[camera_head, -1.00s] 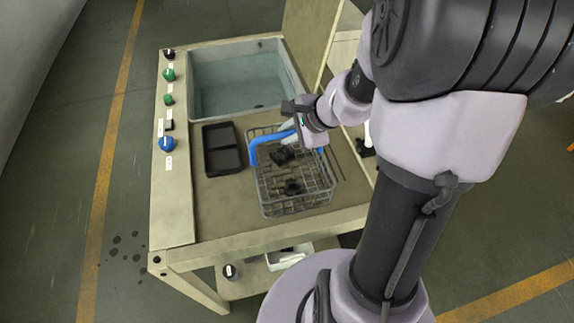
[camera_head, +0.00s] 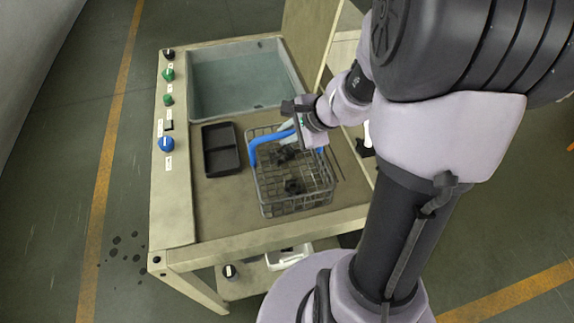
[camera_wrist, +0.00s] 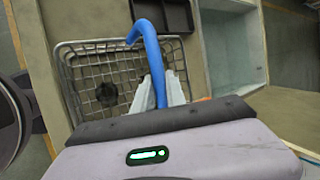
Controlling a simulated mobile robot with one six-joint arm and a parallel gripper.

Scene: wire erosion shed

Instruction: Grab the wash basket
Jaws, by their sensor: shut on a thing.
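The wash basket (camera_head: 292,203) is a grey wire basket with a blue handle (camera_head: 267,138), standing on the bench top in the head view. Dark parts (camera_head: 293,187) lie inside it. My gripper (camera_head: 292,133) is at the basket's far side, over the handle. In the wrist view the wire basket (camera_wrist: 75,62) shows beyond the jaws, and its blue handle (camera_wrist: 150,45) runs down between the pale fingers of my gripper (camera_wrist: 160,92). The jaws are shut on the handle. The basket looks level; I cannot tell whether it is lifted at all.
A water-filled sink (camera_head: 235,85) lies behind the basket. A black divided tray (camera_head: 221,149) is close on its left. A control strip with knobs (camera_head: 167,144) runs along the bench's left edge. An upright panel (camera_head: 312,35) stands at the back right.

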